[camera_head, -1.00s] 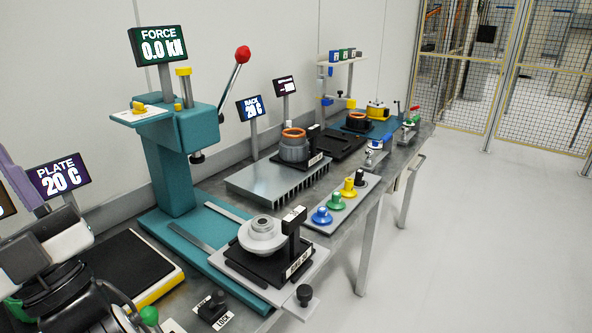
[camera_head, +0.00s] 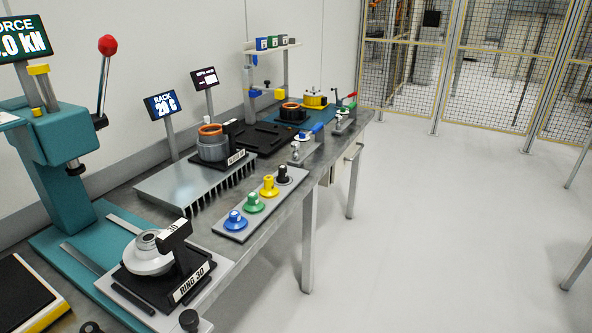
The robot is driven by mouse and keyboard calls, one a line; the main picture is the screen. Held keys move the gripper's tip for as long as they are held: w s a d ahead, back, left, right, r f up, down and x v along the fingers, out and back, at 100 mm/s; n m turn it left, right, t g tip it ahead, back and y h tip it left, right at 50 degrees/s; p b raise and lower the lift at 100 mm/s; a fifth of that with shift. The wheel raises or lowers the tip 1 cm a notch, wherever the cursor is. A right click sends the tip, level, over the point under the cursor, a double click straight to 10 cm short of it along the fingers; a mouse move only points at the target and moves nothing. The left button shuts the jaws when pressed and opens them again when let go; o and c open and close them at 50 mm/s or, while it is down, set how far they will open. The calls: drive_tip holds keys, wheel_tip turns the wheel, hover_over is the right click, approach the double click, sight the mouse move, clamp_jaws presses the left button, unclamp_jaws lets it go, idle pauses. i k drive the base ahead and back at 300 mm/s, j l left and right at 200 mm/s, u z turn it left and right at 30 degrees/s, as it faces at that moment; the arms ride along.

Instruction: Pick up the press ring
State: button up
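No part is clearly identifiable as the press ring. A pale grey stepped ring-shaped part (camera_head: 148,252) sits on a black fixture labelled RING 30 (camera_head: 192,282), on the sliding plate in front of the teal press (camera_head: 58,150). A second grey round housing with an orange ring on top (camera_head: 210,130) stands on the finned rack (camera_head: 165,188), beside another label reading RING 30. A grey tray (camera_head: 232,228) holds blue (camera_head: 235,221), green (camera_head: 253,203), yellow (camera_head: 269,186) and black (camera_head: 283,175) knobbed pieces. My gripper is not in view.
A black plate with a yellow edge (camera_head: 22,295) lies at the lower left. The press lever with a red ball (camera_head: 107,45) rises beside the press. A small shelf stand (camera_head: 270,45) is farther back. The floor (camera_head: 430,230) right of the bench is clear up to the mesh fence.

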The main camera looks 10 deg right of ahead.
sight(282, 176)
drive_tip(key=i+l, duration=0.3)
drive_tip(key=l, duration=0.15)
drive_tip(key=i+l, duration=0.55)
drive_tip(key=i, duration=0.2)
drive_tip(key=i+l, duration=0.25)
drive_tip(key=i, duration=0.15)
drive_tip(key=i+l, duration=0.2)
drive_tip(key=i, duration=0.2)
